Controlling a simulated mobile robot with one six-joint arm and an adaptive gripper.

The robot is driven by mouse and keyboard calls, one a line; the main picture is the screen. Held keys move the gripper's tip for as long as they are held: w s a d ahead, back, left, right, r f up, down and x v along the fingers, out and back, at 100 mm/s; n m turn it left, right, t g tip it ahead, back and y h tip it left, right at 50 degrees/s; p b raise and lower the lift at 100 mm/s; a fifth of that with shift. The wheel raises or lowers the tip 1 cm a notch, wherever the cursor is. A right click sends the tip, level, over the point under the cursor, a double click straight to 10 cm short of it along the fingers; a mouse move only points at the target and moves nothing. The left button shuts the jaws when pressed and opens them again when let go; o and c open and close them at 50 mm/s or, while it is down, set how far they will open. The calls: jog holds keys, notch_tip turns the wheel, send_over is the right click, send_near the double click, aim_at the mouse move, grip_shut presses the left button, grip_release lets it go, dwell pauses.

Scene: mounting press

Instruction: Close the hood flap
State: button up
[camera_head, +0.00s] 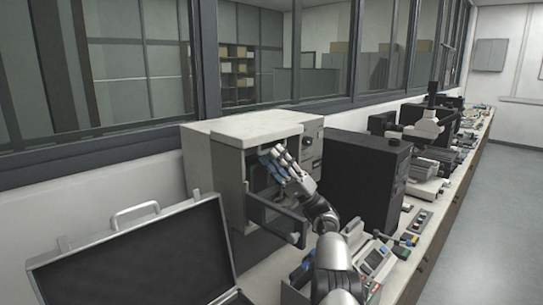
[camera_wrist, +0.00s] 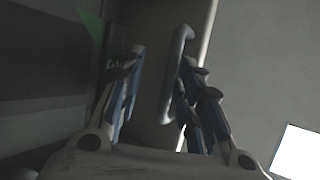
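The mounting press (camera_head: 222,165) is a pale grey cabinet with an open front, on the bench under the window. Its hood flap (camera_head: 272,214), a dark panel with a light edge, stands open at the front, below my gripper. A small light piece, perhaps its handle, shows at the flap's right end. My gripper (camera_head: 273,157), with blue finger pads, is at the upper part of the opening. In the wrist view, my gripper (camera_wrist: 160,90) has its fingers apart. A grey bar handle (camera_wrist: 173,85) stands between them, nearer the right finger; contact cannot be told.
An open black case (camera_head: 140,262) stands at the front left, close to the press. A black box unit (camera_head: 362,180) stands right of the press. A small device with a screen (camera_head: 373,260) is near my arm. More equipment lines the bench; the floor at right is clear.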

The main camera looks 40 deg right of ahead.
jog(key=v, duration=0.6)
jog(key=shift+d, duration=0.15)
dwell(0.3)
